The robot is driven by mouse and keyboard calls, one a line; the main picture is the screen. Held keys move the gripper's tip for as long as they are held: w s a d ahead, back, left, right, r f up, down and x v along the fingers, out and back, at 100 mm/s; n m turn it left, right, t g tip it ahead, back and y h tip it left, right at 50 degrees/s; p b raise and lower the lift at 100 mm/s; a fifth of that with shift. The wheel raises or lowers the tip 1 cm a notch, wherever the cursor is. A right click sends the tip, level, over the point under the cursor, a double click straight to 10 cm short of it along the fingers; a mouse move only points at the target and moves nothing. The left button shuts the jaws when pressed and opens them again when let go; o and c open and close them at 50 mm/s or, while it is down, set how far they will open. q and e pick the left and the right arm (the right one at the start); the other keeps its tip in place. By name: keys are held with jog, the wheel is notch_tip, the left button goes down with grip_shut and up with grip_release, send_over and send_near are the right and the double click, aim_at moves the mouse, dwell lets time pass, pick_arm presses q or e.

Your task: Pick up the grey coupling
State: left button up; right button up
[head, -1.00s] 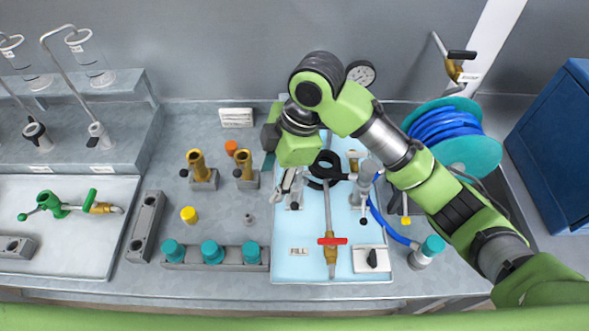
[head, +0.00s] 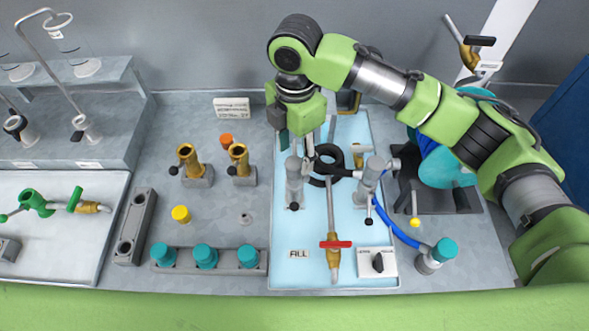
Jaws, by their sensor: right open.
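A small grey piece (head: 246,217), which looks like the grey coupling, stands alone on the grey bench, left of the light blue mat (head: 282,262). My right gripper (head: 308,150) is above the back part of the mat, pointing down, with its jaws open. It is up and to the right of the small grey piece, clear of it. The gripper's fingers partly overlap a black hose loop and a grey upright fitting (head: 294,183) in the picture, and contact cannot be told. My left gripper is not in view.
A rail with teal caps (head: 205,256) lies in front of the small grey piece. A yellow cap (head: 181,214) and brass fittings (head: 239,160) stand left of the mat. A brass wand with a red handle (head: 335,244) lies on the mat. Bare bench surrounds the piece.

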aim_at(295, 162)
jog(key=shift+w+f, duration=0.1)
jog(key=shift+f, duration=0.55)
jog(key=f, duration=0.1)
jog(key=f+p, duration=0.2)
jog(key=f, duration=0.1)
jog(key=shift+s+f, duration=0.1)
jog(key=shift+s, duration=0.25)
jog(key=shift+w+f, duration=0.1)
jog(key=shift+f, duration=0.3)
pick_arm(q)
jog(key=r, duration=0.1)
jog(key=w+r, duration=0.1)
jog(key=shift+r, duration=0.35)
pick_arm(e)
grip_shut()
